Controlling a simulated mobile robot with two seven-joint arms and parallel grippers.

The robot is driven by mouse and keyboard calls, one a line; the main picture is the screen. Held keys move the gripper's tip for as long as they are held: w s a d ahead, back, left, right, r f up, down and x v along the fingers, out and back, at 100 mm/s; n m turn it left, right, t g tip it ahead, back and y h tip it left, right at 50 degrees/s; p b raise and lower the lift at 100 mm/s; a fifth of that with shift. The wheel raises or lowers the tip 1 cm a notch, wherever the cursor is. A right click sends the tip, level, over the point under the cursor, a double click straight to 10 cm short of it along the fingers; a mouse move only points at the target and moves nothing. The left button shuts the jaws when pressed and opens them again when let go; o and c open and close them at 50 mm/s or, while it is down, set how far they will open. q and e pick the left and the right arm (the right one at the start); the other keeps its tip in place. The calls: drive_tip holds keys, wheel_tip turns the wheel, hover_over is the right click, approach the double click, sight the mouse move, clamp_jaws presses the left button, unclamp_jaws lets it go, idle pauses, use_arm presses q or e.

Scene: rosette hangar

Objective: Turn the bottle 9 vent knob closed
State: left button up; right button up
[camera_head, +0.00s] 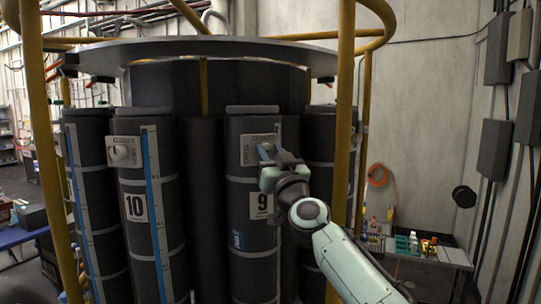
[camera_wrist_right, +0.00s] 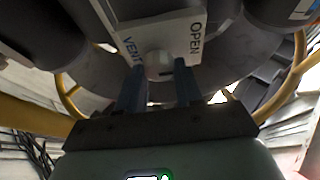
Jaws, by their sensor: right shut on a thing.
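Bottle 9 (camera_head: 249,124) is a tall dark cylinder with a white "9" label (camera_head: 257,204), standing upright at the centre of the head view. Its vent plate (camera_head: 249,150) is near the top, partly covered by my right gripper (camera_head: 268,154). In the right wrist view, the plate (camera_wrist_right: 186,32) shows the words "VENT" and "OPEN". The pale round vent knob (camera_wrist_right: 158,62) lies between the two fingers of my right gripper (camera_wrist_right: 158,76), which is shut on it. The knob's pointer position cannot be made out. My left gripper is in neither view.
Bottle 10 (camera_head: 133,250), with its own pale knob (camera_head: 123,152), stands to the left. A yellow post (camera_head: 345,120) rises just right of bottle 9, close to my right arm. A round grey plate (camera_head: 205,50) lies above the bottles. A bench (camera_head: 455,256) stands at the right.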

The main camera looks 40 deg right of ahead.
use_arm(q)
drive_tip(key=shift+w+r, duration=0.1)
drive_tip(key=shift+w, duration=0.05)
use_arm(e)
drive_tip(key=shift+a+r+m+g+h+p, duration=0.1)
drive_tip(key=shift+m+g+h+p, duration=0.25)
drive_tip(key=shift+m, duration=0.55)
drive_tip(key=shift+r+m+g+h+p, duration=0.1)
drive_tip(key=shift+m+h+p, duration=0.1)
drive_tip(key=shift+m+h, duration=0.55)
drive_tip(key=m, duration=0.3)
drive_tip(key=shift+g+h, duration=0.25)
drive_tip(key=shift+h, duration=0.05)
drive_tip(key=m+g+h, duration=0.1)
drive_tip(key=m, duration=0.3)
drive_tip(key=m+g+h, duration=0.1)
drive_tip(key=m+g, duration=0.1)
drive_tip(key=m, duration=0.2)
drive_tip(key=shift+w+a, duration=0.1)
drive_tip(key=shift+a, duration=0.1)
drive_tip(key=m+g, duration=0.2)
drive_tip(key=m, duration=0.2)
drive_tip(key=shift+m, duration=0.25)
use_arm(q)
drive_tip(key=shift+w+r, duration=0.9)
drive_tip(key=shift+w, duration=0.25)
use_arm(e)
drive_tip(key=shift+r+m+g, duration=0.15)
drive_tip(key=shift+m+g, duration=0.45)
drive_tip(key=shift+m, duration=1.2)
